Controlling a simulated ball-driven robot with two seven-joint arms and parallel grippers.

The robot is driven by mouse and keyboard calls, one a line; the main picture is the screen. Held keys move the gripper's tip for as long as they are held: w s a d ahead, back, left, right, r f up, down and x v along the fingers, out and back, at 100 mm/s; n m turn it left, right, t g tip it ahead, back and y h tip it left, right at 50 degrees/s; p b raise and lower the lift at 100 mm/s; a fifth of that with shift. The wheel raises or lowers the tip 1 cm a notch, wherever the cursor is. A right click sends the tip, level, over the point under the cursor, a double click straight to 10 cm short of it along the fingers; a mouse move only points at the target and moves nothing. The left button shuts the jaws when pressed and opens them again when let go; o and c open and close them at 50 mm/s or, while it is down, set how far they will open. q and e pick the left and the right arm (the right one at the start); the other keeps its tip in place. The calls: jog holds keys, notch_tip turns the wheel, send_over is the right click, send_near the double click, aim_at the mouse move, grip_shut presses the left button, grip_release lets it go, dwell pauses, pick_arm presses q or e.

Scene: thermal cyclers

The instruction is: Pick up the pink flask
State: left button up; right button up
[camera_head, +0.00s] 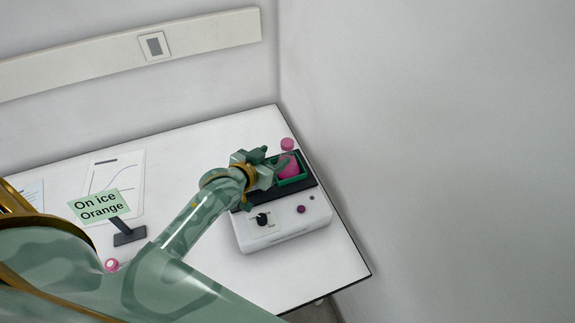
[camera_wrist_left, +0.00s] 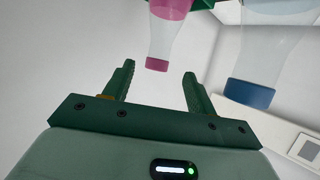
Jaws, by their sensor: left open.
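The pink flask (camera_head: 289,166), with a pink cap, stands in a green rack (camera_head: 304,180) on top of a white machine. In the left wrist view the pink flask (camera_wrist_left: 172,10) appears upside down at the top, its neck and cap pointing down between the fingertips. My left gripper (camera_head: 276,157) is at the flask's left side in the head view. In the left wrist view the gripper (camera_wrist_left: 159,72) is open, its fingers on either side of the cap's line with nothing held. I cannot tell how far the flask is from the fingers. My right gripper is not in view.
A clear flask with a blue cap (camera_wrist_left: 249,93) is close on the right in the left wrist view. The white machine (camera_head: 284,228) has knobs in front. A sign reading "On Ice Orange" (camera_head: 100,205) and a pink-capped item (camera_head: 111,265) are on the table's left. The table's right front is clear.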

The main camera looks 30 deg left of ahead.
aim_at(283, 150)
pick_arm(q)
jog(key=b+x, duration=0.1)
jog(key=x, duration=0.4)
jog(key=shift+w+f, duration=0.1)
jog(key=shift+f, duration=0.05)
jog(key=b+x, duration=0.1)
jog(key=x, duration=0.4)
jog(key=shift+b, duration=0.4)
grip_shut()
